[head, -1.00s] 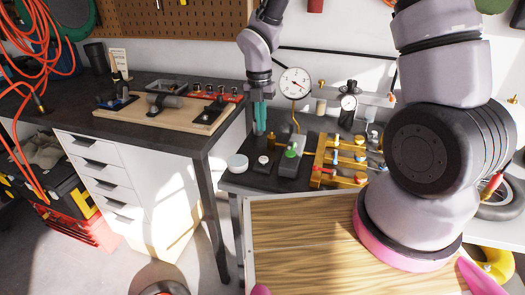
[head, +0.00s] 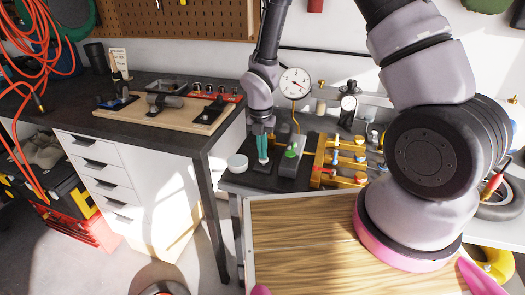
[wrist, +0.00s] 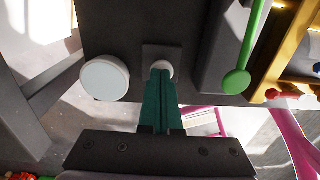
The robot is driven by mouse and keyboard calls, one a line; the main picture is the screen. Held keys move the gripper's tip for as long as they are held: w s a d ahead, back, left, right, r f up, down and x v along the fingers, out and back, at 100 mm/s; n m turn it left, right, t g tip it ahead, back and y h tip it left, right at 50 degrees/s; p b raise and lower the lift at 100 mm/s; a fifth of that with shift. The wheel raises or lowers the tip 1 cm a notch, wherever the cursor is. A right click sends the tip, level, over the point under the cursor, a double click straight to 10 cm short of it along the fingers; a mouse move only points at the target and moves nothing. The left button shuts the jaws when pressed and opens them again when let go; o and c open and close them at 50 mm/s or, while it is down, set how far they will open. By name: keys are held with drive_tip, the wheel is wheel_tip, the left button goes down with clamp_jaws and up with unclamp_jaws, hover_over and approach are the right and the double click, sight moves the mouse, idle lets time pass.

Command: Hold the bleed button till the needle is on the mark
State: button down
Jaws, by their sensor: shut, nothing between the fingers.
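My gripper (head: 262,158) has teal fingers, shut and empty, pointing down over the dark plate at the back bench. In the wrist view the fingertips (wrist: 160,73) are at a pale round button (wrist: 163,66) on a small grey block. They cover part of it; I cannot tell whether they press it. In the head view the fingers hide most of the button. A round white gauge (head: 294,82) stands on a brass stem behind and to the right. Its needle and mark are too small to read surely.
A white round cap (head: 238,163) sits left of the button. A grey block with a green knob (head: 291,152) stands close on the right. Further right are a brass manifold (head: 325,155) with coloured knobs and a smaller dial (head: 349,102).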

wheel_tip(320, 180, down, 2)
drive_tip(key=shift+s+d, duration=0.1)
drive_tip(key=shift+s, duration=0.1)
idle(1.3)
idle(0.8)
wheel_tip(320, 180, up, 11)
drive_tip(key=shift+w+a, duration=0.25)
drive_tip(key=shift+r, duration=0.1)
idle(0.9)
